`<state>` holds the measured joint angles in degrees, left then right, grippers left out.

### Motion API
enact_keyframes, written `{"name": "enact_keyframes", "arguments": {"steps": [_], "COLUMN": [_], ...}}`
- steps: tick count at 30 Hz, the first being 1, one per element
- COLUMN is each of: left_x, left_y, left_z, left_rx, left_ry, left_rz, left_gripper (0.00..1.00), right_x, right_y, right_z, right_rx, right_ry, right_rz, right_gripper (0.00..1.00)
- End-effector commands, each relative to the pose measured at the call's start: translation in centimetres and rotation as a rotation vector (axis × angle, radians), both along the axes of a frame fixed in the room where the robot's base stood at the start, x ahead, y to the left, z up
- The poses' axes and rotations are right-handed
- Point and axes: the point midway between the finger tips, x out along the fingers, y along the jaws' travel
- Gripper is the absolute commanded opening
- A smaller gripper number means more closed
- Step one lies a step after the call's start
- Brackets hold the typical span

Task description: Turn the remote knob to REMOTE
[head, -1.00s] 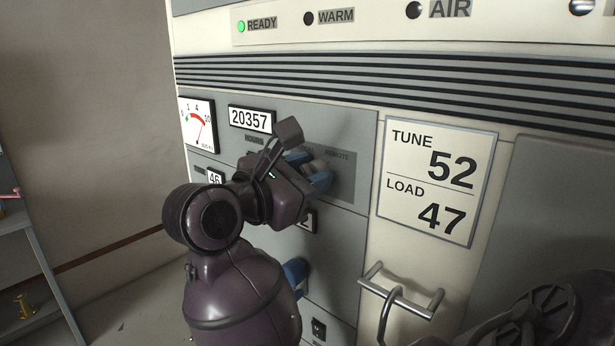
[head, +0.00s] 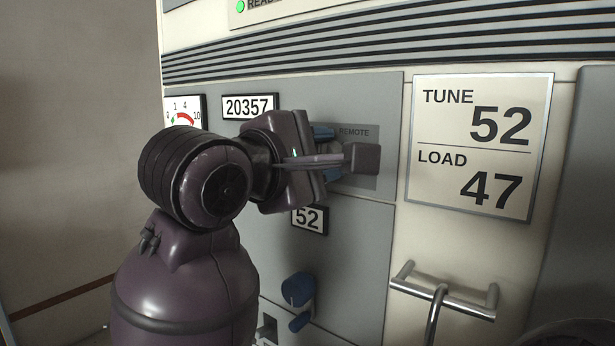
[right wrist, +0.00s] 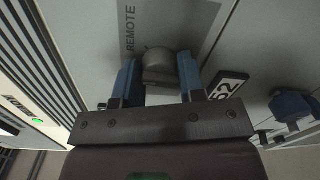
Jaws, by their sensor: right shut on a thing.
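The remote knob (right wrist: 160,68) is a grey, rounded knob between the blue fingers in the right wrist view. My right gripper (right wrist: 158,82) is shut on it, one finger on each side. In the head view my right gripper (head: 327,153) is at the grey panel, and its body hides most of the knob. The REMOTE label (head: 354,132) is just right of the fingers; it also shows in the right wrist view (right wrist: 130,30). The knob's exact pointing direction is hard to tell. My left gripper is not in view.
A blue knob (head: 298,290) sits lower on the panel, below a "52" counter (head: 309,219). A TUNE/LOAD plate (head: 480,146) is to the right. A metal handle (head: 443,293) sticks out below that plate.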

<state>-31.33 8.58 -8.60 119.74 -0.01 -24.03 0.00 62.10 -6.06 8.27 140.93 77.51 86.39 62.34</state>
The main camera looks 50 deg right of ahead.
Motion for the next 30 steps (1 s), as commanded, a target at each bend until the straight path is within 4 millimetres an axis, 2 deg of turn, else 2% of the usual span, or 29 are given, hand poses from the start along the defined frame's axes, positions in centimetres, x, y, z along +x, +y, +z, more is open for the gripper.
{"name": "enact_keyframes", "arguments": {"steps": [1, 9, 21, 30], "left_x": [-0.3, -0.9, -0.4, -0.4], "left_y": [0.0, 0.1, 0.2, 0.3], "left_z": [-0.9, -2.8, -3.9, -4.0], "left_rx": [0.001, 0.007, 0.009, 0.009], "left_ry": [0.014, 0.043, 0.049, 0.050], "left_rz": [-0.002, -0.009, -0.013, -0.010], "left_gripper": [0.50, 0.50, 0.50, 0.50], "right_x": [0.3, 0.3, 0.0, -0.1], "right_y": [0.0, 0.0, 0.0, 0.0], "right_z": [-0.3, -0.2, 0.1, 0.3], "right_rx": [-0.003, 0.019, 0.041, 0.050], "right_ry": [-0.043, -0.296, -0.590, -0.688], "right_rz": [0.003, 0.002, 0.003, 0.003], "right_gripper": [0.13, 0.13, 0.13, 0.13]}}
